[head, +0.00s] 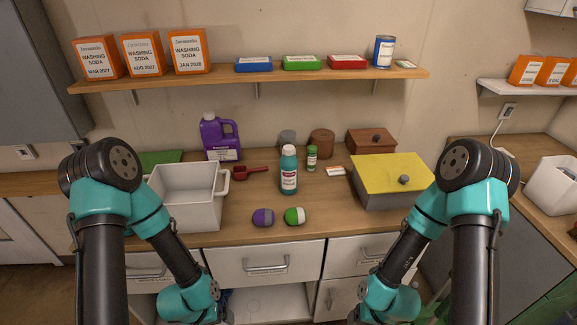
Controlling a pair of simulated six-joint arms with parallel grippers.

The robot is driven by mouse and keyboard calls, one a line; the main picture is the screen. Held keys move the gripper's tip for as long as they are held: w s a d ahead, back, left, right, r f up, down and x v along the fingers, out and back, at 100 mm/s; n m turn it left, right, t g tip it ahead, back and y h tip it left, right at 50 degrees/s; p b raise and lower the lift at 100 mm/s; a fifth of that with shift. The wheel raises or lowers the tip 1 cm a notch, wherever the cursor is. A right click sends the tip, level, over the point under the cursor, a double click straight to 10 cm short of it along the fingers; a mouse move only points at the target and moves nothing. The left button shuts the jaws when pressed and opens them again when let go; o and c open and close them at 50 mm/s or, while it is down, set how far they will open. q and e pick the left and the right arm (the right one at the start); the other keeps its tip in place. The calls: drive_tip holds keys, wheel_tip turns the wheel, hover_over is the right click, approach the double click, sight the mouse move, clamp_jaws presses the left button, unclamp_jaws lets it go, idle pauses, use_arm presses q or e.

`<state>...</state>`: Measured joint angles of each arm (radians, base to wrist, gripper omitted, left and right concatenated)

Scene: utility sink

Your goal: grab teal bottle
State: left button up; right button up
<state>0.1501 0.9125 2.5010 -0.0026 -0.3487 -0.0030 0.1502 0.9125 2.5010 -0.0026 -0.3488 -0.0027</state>
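The teal bottle (289,172) stands upright on the wooden counter near the middle. It has a white cap and a white and red label. Nothing touches it, and its front is unobstructed. Both of my arms hang in front of the counter, one on each side, with their lower ends at the bottom of the picture. Neither gripper's fingers show.
A small green bottle (311,158) stands close behind the teal bottle, to its right. A red scoop (252,171) lies to its left. Purple (263,217) and green (294,215) rounded items lie in front. A white bin (187,197) and yellow-lidded box (389,181) flank the area.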

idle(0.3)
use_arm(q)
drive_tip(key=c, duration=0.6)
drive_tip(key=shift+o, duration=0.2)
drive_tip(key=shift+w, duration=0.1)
